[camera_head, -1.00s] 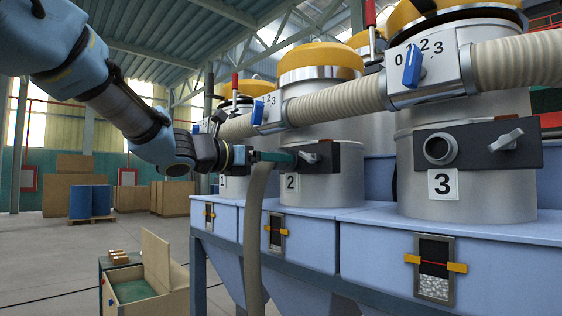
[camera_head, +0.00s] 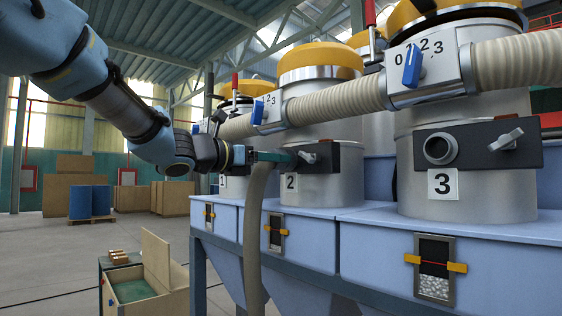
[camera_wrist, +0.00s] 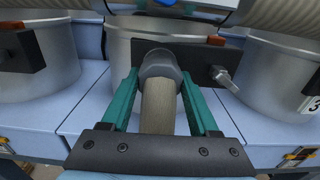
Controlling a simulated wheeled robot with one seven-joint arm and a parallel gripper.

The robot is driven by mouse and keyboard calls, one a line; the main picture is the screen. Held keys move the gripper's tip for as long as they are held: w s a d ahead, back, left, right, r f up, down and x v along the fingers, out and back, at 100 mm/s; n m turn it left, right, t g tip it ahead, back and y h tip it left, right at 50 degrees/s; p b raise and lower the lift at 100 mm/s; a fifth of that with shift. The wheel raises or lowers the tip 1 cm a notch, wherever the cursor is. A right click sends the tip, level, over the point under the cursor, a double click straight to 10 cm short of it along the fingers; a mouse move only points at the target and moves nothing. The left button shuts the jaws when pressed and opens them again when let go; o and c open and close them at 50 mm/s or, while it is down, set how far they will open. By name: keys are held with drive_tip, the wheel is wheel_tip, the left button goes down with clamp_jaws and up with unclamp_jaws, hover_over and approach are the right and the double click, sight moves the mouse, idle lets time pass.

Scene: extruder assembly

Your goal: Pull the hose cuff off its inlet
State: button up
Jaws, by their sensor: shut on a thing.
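The grey hose cuff (camera_wrist: 160,65) sits at the top end of the beige hose (camera_wrist: 158,108) in the wrist view, in front of the dark plate (camera_wrist: 203,60) of hopper 2. My gripper (camera_wrist: 160,76) has one teal finger on each side of the cuff and is shut on it. In the head view my gripper (camera_head: 275,156) is at the left end of hopper 2's plate (camera_head: 322,157), and the hose (camera_head: 254,235) hangs down below it. The inlet behind the cuff is hidden, so I cannot tell how far the cuff sits on it.
A valve handle (camera_wrist: 222,76) sticks out just right of the cuff. Hopper 3 (camera_head: 465,190) has a bare inlet (camera_head: 439,149). A thick ribbed pipe (camera_head: 335,101) runs above the plates. Blue bins are below. An open wooden box (camera_head: 150,290) stands at lower left.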

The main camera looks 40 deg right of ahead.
drive_tip(key=shift+a, duration=0.3)
drive_tip(key=a+b, duration=0.1)
drive_tip(key=a, duration=0.6)
drive_tip(key=shift+w+a+b, duration=0.25)
drive_tip(key=shift+a+b, duration=0.05)
drive_tip(key=shift+a, duration=0.1)
idle(0.4)
